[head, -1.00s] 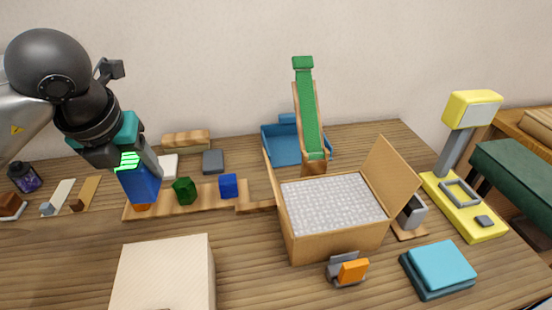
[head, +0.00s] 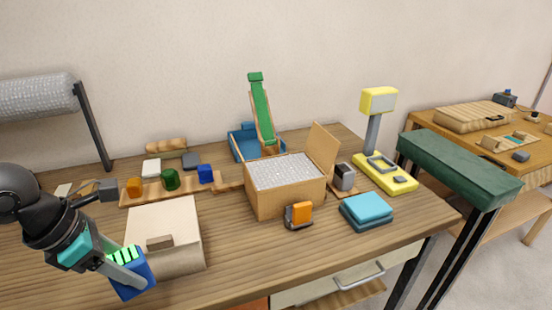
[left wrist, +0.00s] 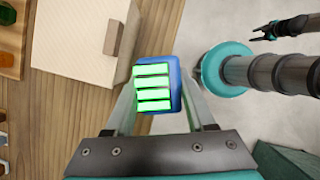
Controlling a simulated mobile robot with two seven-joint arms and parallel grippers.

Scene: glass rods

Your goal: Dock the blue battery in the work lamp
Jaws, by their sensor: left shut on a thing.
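My left gripper (head: 125,267) is shut on the blue battery (head: 138,279), which has bright green bars on one face. It holds the battery tilted near the table's front edge, in front of the cream box. The left wrist view shows the battery (left wrist: 175,70) between the fingers, with table and floor behind it. The yellow work lamp (head: 372,135) stands upright at the table's right. Its base (head: 397,181) carries a grey rectangular frame (head: 381,163). What appears to be my right gripper (left wrist: 265,32) is small in the left wrist view, its opening unclear.
The cream box (head: 180,220) is beside the battery. An open carton (head: 283,205), an orange-and-grey item (head: 299,214) and teal folded cloths (head: 366,209) lie between battery and lamp. A wooden strip with coloured blocks (head: 171,180) is behind. A green bench (head: 460,165) stands right of the table.

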